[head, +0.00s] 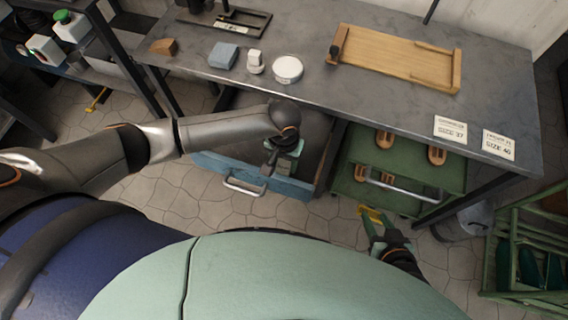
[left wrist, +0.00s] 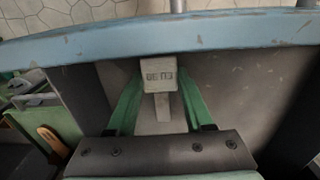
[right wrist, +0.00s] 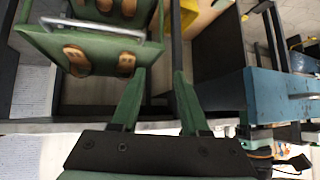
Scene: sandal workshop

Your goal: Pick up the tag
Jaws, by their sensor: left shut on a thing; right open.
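In the head view my left gripper (head: 270,160) is over the drawer (head: 205,166), and the tag cannot be made out there. My right gripper (head: 376,220) is low in front of the open green drawer. Its fingers (right wrist: 158,90) are apart with nothing between them in the right wrist view.
The green drawer (head: 400,196) holds several brown sandal-shaped pieces. On the grey bench (head: 320,30) are a wooden jig (head: 390,55), a white tin (head: 287,68), a blue block (head: 223,56) and two size cards (head: 450,129) (head: 498,144). A green rack (head: 520,255) stands at right.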

